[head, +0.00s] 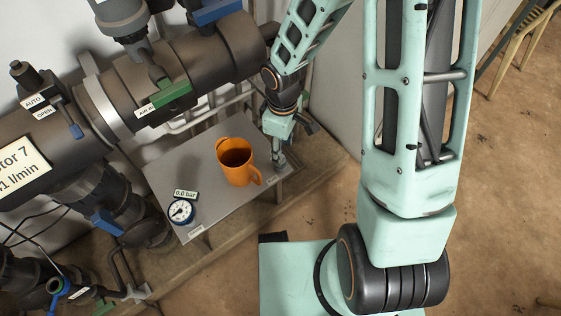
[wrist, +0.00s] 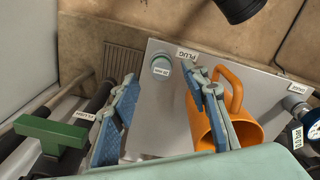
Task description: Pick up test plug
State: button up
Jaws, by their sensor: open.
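The test plug (wrist: 161,62) is a short, pale grey-green round piece with a small white tag. It stands on the grey plate beside a label reading PLUG in the wrist view. My gripper (wrist: 161,82) is open, with one blue-grey finger on either side of the plug in the picture. The plug shows in the gap just past the fingertips; I cannot tell whether they touch it. In the head view my gripper (head: 279,157) points down over the plate's right end. I cannot clearly tell the plug from the fingers there.
An orange mug (head: 236,163) stands on the grey plate (head: 190,160) close to my gripper. Its handle (wrist: 235,88) is near my right finger in the wrist view. A gauge (head: 181,211) sits at the plate's near end. Pipes with a green handle (head: 172,94) lie left behind.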

jog(key=f+b, duration=0.1)
jog(key=f, duration=0.1)
jog(key=f+b, duration=0.1)
jog(key=f, duration=0.1)
jog(key=shift+a+f, duration=0.2)
jog(key=shift+f, duration=0.1)
jog(key=shift+r, duration=0.1)
jog(key=c, duration=0.9)
jog(key=shift+r, duration=0.1)
jog(key=shift+c, duration=0.2)
